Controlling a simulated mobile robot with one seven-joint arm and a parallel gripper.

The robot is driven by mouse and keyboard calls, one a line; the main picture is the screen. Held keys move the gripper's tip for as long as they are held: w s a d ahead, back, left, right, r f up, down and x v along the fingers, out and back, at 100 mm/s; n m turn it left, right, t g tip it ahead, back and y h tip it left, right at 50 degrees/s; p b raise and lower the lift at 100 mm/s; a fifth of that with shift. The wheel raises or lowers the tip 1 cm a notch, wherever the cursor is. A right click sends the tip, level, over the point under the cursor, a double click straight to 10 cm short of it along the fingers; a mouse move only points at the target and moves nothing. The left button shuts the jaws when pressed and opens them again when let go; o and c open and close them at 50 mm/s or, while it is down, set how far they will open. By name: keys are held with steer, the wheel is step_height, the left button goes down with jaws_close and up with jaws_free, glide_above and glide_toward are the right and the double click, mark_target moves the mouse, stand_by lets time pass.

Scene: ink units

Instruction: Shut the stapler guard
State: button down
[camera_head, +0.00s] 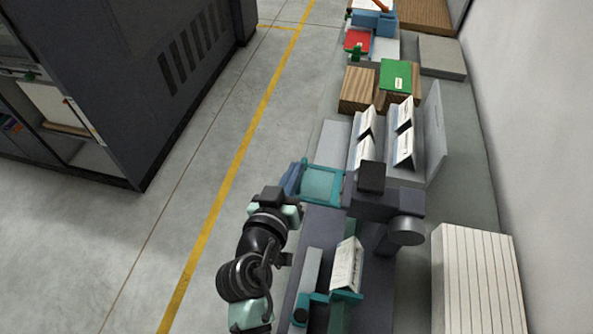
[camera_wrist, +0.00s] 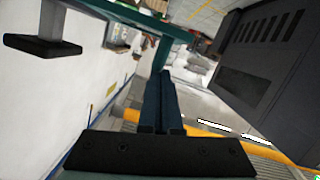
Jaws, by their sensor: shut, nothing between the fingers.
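The stapler is a dark grey machine (camera_head: 398,200) on the bench, with a block-shaped head and a round knob. Its guard (camera_head: 322,185) appears as a teal-framed, see-through panel on the machine's left side, standing out from the body. In the wrist view a teal bar of the frame (camera_wrist: 135,17) crosses the top. My gripper (camera_head: 292,180) is beside the guard's left edge. In the wrist view my dark blue fingers (camera_wrist: 163,76) are shut and empty, with their tips close under the bar. I cannot tell whether they touch it.
Leaflets on a grey rack (camera_head: 364,140) stand behind the stapler, with wooden blocks (camera_head: 358,88) farther back. A white ribbed stack (camera_head: 477,280) is at the front right. A dark cabinet (camera_head: 130,80) stands left across open floor. Another leaflet (camera_head: 346,268) lies in front.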

steer(key=s+d+f+n+t+h+b, duration=0.1)
steer(key=d+f+n+t+h+b, duration=0.1)
steer(key=f+n+b, duration=1.2)
steer(key=shift+d+f+n+h+b, duration=0.35)
steer(key=shift+d+n+h+b, duration=0.5)
steer(key=shift+b, duration=1.5)
steer(key=shift+a, duration=0.15)
steer(key=shift+s, duration=0.1)
